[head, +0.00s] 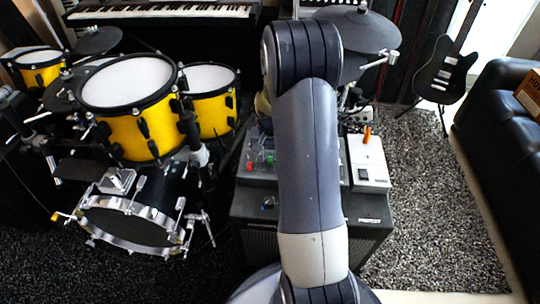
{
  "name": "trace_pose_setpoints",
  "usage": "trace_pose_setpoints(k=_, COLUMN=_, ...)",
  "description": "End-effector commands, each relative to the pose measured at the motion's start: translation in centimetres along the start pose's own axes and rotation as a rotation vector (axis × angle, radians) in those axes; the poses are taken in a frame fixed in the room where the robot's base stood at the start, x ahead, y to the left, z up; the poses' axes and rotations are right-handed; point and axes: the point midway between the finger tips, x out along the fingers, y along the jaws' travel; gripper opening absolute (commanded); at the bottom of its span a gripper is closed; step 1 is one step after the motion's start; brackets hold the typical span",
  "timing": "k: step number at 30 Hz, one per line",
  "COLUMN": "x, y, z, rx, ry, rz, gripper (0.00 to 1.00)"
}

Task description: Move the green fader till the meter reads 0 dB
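A grey mixer-like panel (257,178) lies on top of a dark speaker cabinet (262,250) in the middle of the head view. A small green cap (269,160), likely the green fader, shows on the panel just left of my arm. A red cap (249,166) is to its left. My arm stands upright across the middle of the view and covers much of the panel. No meter reading can be made out. My gripper cannot be seen; it is hidden behind the arm or out of view.
A white box (367,165) with an orange item (367,135) sits right of the panel. A yellow drum kit (135,130) stands close on the left. A dark cymbal (358,32) is behind. A guitar (444,75) and black sofa (500,150) are right, with grey carpet between.

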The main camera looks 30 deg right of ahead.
Motion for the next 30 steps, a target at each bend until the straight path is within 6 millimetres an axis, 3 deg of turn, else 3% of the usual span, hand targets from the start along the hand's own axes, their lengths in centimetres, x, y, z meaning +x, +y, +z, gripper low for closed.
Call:
trace_pose_setpoints(k=10, x=-0.9, y=0.0, z=0.0, rx=0.000, ry=0.001, rz=0.000, gripper=0.37)
trace_pose_setpoints(k=21, x=-8.0, y=0.0, z=-0.1, rx=0.000, ry=0.003, rz=-0.001, gripper=0.37)
trace_pose_setpoints(k=30, x=-10.9, y=0.0, z=0.0, rx=0.000, ry=0.000, rz=0.000, gripper=0.37)
